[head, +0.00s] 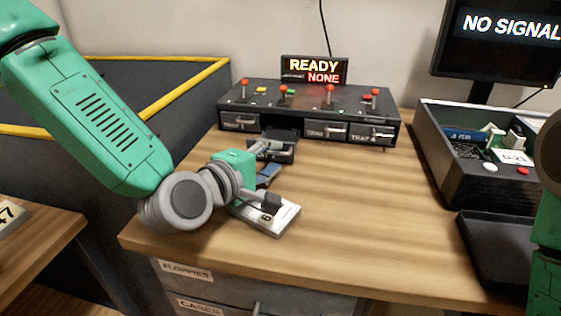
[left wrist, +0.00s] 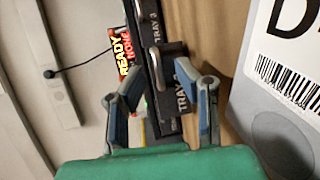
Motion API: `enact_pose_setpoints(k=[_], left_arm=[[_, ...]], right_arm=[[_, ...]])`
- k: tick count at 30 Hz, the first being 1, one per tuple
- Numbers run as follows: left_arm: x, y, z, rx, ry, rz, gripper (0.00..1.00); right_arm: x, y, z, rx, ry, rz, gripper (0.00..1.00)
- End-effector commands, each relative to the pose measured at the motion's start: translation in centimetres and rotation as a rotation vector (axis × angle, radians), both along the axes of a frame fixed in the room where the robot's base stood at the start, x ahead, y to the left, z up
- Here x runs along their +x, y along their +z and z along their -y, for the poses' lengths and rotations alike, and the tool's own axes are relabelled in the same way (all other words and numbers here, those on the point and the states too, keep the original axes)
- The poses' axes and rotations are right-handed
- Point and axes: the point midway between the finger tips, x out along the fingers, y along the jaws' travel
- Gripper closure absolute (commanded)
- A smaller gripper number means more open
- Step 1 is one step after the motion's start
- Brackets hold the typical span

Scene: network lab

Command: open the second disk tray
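The black disk unit (head: 232,106) stands at the back of the desk with a row of trays. Trays one (head: 240,125), three (head: 325,130) and four (head: 372,136) look flush. My left gripper (head: 275,161) is right at the second tray's front, with its fingers spread. My right gripper is out of view.
A grey labelled disk (head: 285,216) lies on the desk below my left gripper. A sign (head: 314,69) reads READY, NONE. A black bin (head: 437,135) with parts and a dark tray (head: 490,245) stand at right. The middle desk is clear.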

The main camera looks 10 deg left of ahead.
Motion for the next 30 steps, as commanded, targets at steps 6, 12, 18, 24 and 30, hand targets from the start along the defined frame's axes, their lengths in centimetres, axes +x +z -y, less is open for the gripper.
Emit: enact_pose_setpoints(k=[6,12,18,24,30], left_arm=[[2.3,-0.6,1.0,-0.001,0.0,0.001,0.72],[2.7,-0.6,1.2,-0.001,0.0,0.0,0.72],[2.7,-0.6,1.2,-0.001,0.0,0.0,0.83],[2.7,-0.7,1.1,0.0,0.0,-0.003,1.0],[1.9,-0.9,1.1,0.001,0.0,-0.01,1.0]], right_arm=[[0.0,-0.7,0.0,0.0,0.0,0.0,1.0],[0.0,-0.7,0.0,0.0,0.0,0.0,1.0],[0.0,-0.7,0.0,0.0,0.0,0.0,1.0],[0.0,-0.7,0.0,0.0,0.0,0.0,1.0],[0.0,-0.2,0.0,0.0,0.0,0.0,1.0]])
